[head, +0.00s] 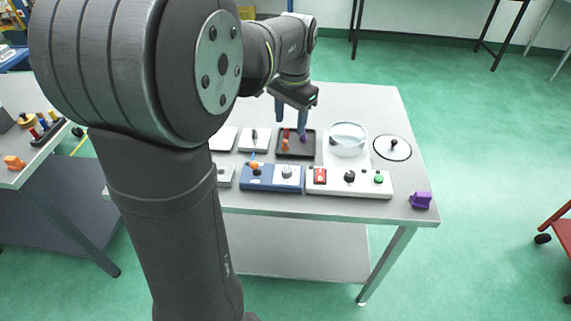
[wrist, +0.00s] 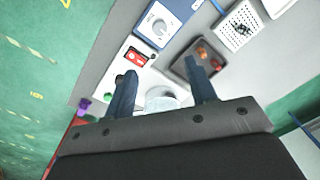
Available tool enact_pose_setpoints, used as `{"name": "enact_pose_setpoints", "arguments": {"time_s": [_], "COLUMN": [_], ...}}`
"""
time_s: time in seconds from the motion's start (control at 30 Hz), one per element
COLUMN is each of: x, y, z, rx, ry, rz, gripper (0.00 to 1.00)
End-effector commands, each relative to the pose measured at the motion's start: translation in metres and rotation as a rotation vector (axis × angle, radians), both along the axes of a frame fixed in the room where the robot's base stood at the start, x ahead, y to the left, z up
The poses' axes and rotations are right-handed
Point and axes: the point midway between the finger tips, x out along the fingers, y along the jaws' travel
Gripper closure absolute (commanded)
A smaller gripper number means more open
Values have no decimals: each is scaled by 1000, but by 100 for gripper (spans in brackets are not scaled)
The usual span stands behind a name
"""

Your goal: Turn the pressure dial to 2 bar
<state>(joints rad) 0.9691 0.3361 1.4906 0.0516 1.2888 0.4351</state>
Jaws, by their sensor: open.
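A blue panel (head: 262,186) on the table carries a round white dial (head: 287,171), which shows larger in the wrist view (wrist: 159,25) with a light knob and small marks around it. I cannot read the marks or its setting. An orange knob (head: 254,166) is on the left of the same panel. A white panel to its right holds a black knob (head: 349,176). My gripper (head: 291,124) is open and empty, above the dark tray behind the panels. Its two fingers also show in the wrist view (wrist: 160,74), apart from the dial.
The white panel (head: 335,190) also has a red switch (head: 320,176) and a green button (head: 379,179). A clear round dish (head: 348,135) stands behind it. A purple piece (head: 421,200) lies near the table's right corner.

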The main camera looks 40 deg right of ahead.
Motion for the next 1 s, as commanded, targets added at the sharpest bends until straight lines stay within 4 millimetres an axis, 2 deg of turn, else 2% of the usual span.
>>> {"name": "enact_pose_setpoints", "arguments": {"time_s": [0.17,0.27,0.8,1.0], "x": [-1,0,7,9], "y": [0,1,1,1], "z": [-10,-24,-139,-165], "rx": [5,6,6,4], "ry": [-2,-1,0,-3], "rz": [-49,-47,-44,-43], "gripper": [49,49,49,49]}}
